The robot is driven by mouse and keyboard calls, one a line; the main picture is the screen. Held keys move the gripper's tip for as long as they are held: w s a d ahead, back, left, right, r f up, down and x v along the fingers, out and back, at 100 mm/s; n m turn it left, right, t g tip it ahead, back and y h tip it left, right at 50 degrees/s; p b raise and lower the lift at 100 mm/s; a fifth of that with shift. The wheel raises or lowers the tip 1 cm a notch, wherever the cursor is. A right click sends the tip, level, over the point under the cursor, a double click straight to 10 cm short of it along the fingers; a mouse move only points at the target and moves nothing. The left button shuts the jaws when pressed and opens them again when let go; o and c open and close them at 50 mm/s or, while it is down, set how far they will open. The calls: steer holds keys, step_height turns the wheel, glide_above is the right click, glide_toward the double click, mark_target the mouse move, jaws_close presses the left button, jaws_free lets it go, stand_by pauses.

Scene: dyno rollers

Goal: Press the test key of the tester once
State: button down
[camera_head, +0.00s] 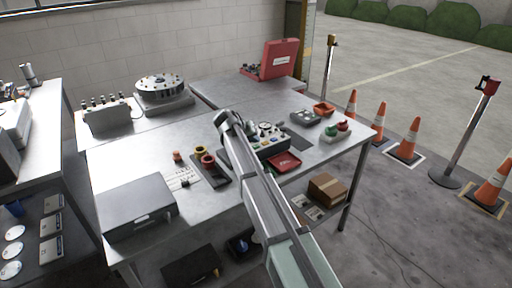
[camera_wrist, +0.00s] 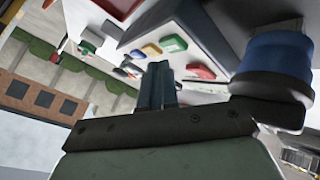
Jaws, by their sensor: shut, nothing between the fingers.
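The tester (camera_head: 271,150) is a grey box with dials and coloured knobs on top. It stands on the metal table, partly behind my arm in the head view. In the wrist view its pale panel (camera_wrist: 205,40) fills the upper middle, tilted, with a green key (camera_wrist: 172,44), a yellow key (camera_wrist: 151,50) and a red key (camera_wrist: 200,71). I cannot read which is the test key. My gripper (camera_wrist: 159,72) is shut and empty, its fingertips in front of the panel close below the keys; contact cannot be told. In the head view my arm hides the fingers.
Left of my arm is a dark tray (camera_head: 222,180) with red and yellow cups. A grey case (camera_head: 137,207) is at front left.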

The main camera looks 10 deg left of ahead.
mark_target(254, 147)
steer(key=shift+f, duration=0.2)
steer(key=shift+f, duration=0.25)
steer(key=shift+f, duration=0.35)
stand_by(0.9)
steer(key=shift+r, duration=0.8)
steer(key=shift+r, duration=0.1)
steer(key=shift+r, duration=2.45)
